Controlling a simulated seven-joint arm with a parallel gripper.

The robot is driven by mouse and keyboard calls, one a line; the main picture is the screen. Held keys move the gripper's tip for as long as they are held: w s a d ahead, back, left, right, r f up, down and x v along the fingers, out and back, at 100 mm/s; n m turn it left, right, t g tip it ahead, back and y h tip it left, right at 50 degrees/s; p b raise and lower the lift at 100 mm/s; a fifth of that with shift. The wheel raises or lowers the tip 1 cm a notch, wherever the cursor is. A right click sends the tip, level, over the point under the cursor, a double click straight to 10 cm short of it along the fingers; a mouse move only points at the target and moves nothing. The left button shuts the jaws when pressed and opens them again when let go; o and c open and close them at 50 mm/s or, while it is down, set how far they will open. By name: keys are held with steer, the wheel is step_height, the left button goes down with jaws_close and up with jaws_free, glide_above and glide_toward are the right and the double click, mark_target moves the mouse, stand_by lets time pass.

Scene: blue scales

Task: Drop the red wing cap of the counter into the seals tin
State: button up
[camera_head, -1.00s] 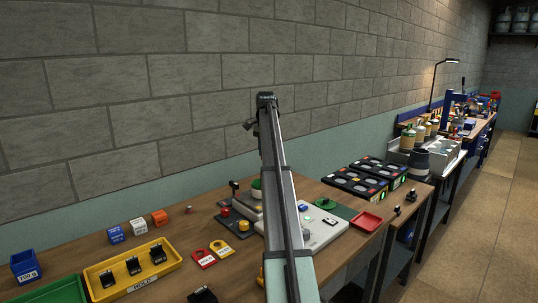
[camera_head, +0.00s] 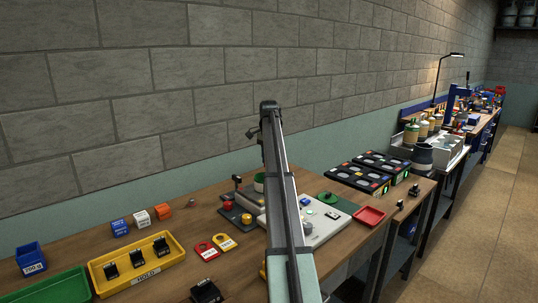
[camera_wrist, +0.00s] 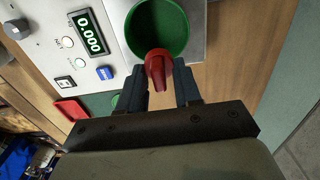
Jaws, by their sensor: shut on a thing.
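The red wing cap (camera_wrist: 158,66) is held in my gripper (camera_wrist: 160,88) in the wrist view, its narrow end between the two dark fingers. The gripper is shut on it. The cap overlaps the near rim of a round green container (camera_wrist: 160,20) in the picture; its height above it cannot be told. No label shows on this container, so I cannot confirm that it is the seals tin. A grey scale panel (camera_wrist: 52,18) with a display reading 0.000 lies at the left. In the head view, my arm hides the gripper and cap.
Black panels (camera_head: 358,178) stand farther right. Bare wood lies between the tags and blocks.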

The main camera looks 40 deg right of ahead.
steer(key=shift+f, duration=0.1)
steer(key=o, duration=1.1)
step_height(320, 180, up, 12)
steer(key=shift+r, duration=0.1)
stand_by(0.6)
